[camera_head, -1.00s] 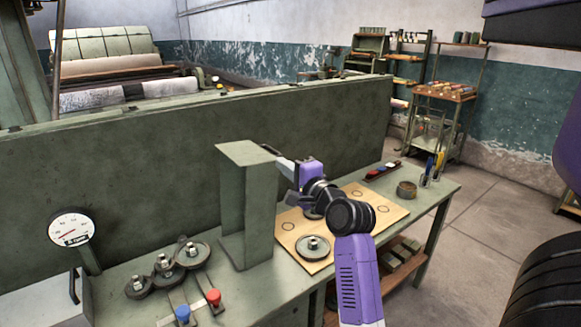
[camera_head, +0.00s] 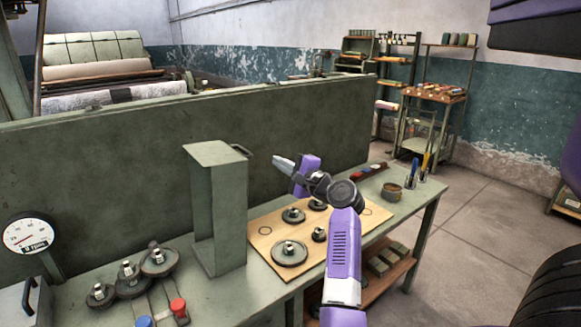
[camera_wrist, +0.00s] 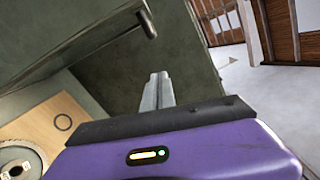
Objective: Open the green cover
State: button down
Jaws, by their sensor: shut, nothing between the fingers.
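The green cover (camera_head: 218,215) stands upright on the green bench, a tall bent sheet with a flat top and an open side. Its dark handle (camera_head: 241,150) sticks out at the top right edge. My gripper (camera_head: 277,160) is shut and empty, to the right of the handle and apart from it. In the wrist view, the shut fingers (camera_wrist: 157,85) point ahead. The handle bar (camera_wrist: 147,22) lies above them, with a green panel (camera_wrist: 65,50) of the cover at left. The far side of the cover is hidden.
A wooden board (camera_head: 262,243) with several gears (camera_head: 289,253) lies right of the cover. More gears (camera_head: 129,280), red and blue knobs (camera_head: 178,308) and a gauge (camera_head: 29,238) are at left. A tall green wall (camera_head: 120,190) runs behind. A tin (camera_head: 391,192) sits at right.

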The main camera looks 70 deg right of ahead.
jog(key=shift+w+a+r+p, duration=0.2)
jog(key=shift+w+a+p, duration=0.1)
jog(key=shift+w, duration=0.5)
jog(key=shift+w+a+r+p, duration=0.2)
jog(key=shift+w+a+p, duration=0.1)
jog(key=shift+w, duration=0.5)
jog(key=shift+w+a+r+p, duration=0.2)
jog(key=shift+w+a, duration=0.1)
jog(key=shift+w, duration=0.5)
jog(key=shift+w, duration=0.15)
